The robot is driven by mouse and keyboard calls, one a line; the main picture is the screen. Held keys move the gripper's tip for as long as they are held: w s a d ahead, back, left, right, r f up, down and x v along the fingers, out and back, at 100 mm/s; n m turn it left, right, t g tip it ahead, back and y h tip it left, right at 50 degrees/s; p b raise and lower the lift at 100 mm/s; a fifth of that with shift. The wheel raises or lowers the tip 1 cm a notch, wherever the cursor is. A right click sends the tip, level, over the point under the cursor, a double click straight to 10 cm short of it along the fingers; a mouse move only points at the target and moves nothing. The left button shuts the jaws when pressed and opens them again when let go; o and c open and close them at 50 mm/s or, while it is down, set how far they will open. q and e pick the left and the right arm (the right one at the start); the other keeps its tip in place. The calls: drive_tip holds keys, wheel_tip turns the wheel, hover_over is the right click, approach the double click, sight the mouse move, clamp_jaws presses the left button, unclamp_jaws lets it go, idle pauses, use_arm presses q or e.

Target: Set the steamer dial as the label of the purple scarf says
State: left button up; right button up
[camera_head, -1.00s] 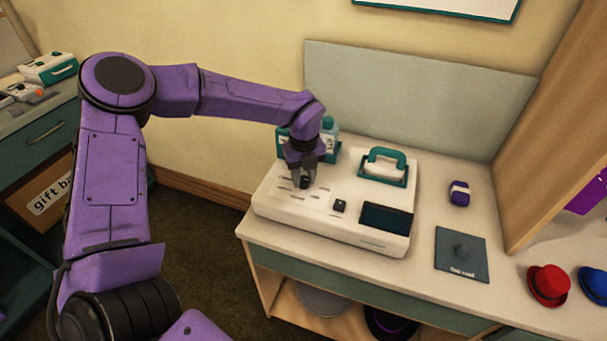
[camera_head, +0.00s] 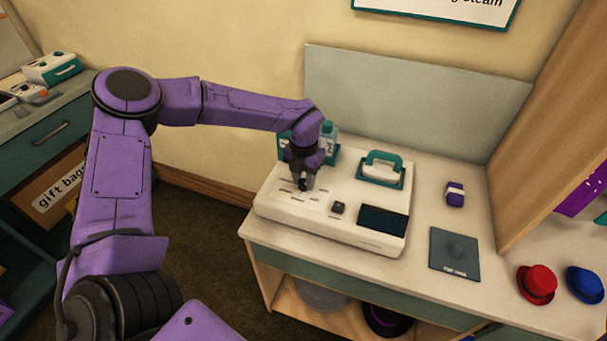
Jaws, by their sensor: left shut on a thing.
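The white steamer (camera_head: 340,232) stands on the counter, with a dark display, a small black switch (camera_head: 338,208) and short printed marks on its top. My left gripper (camera_head: 303,186) points down at the left part of this top, shut on the dark dial (camera_head: 302,187), which the fingers mostly hide. The dial's setting cannot be read. A small rolled purple scarf (camera_head: 455,194) with a white band lies on the counter to the right of the steamer. Writing on the band is too small to read. My right gripper is not in view.
A teal-handled steam head (camera_head: 383,167) rests on the steamer's back right. Bottles (camera_head: 329,135) stand behind my gripper. A dark plate (camera_head: 455,254), a red hat (camera_head: 537,283) and a blue hat (camera_head: 585,284) are to the right. A wooden panel (camera_head: 540,140) rises at the right.

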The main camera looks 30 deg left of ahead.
sight(304, 182)
use_arm(q)
drive_tip(key=m+p, duration=0.1)
drive_tip(key=m, duration=0.3)
drive_tip(key=shift+r+m+p, duration=0.1)
drive_tip(key=shift+m+p, duration=0.2)
drive_tip(key=shift+p, duration=0.1)
drive_tip(key=shift+m+p, duration=0.75)
drive_tip(key=shift+m, duration=1.55)
drive_tip(key=o, duration=1)
drive_tip(key=shift+o, duration=0.2)
drive_tip(key=shift+w+r, duration=0.1)
drive_tip(key=shift+r, duration=0.25)
wheel_tip(304, 182, up, 10)
drive_tip(key=b, duration=0.2)
drive_tip(key=shift+f, duration=0.2)
